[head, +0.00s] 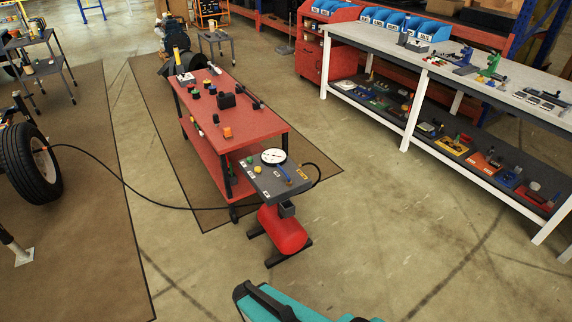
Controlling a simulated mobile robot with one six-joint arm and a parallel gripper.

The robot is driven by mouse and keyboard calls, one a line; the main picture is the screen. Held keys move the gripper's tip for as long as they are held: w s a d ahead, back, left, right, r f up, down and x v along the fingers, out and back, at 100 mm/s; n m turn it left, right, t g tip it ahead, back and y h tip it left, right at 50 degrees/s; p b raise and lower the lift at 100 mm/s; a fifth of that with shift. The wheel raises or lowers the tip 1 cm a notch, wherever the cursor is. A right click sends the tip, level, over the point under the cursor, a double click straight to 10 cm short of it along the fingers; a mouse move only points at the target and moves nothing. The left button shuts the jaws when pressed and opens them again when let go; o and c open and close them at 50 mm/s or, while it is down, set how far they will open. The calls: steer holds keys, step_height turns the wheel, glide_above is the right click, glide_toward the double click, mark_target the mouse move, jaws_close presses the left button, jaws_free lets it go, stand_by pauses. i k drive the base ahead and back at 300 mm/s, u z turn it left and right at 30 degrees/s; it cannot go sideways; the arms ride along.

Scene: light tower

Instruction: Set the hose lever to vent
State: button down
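A dark control panel (268,187) sits over a red air tank (283,231) at the near end of the red cart. It carries a round white gauge (273,156), green and yellow knobs, and small white and yellow labels too small to read. A blue lever (285,174) lies on the panel below and right of the gauge, slanting down to the right. I cannot tell which label it points at. A black hose (150,201) runs along the floor from the panel's side to the tire (29,163) at left. My gripper is not in view; teal and black parts of mine show at the bottom edge.
The red cart (262,118) behind the panel holds several small parts. A long white-legged workbench (480,85) with blue bins and tools stands at right. Brown mats (75,205) cover the left floor. Bare concrete is clear between the panel and workbench.

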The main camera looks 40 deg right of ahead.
mark_target(288, 177)
steer(key=z, duration=0.05)
steer(key=i, duration=1)
steer(key=u, duration=0.05)
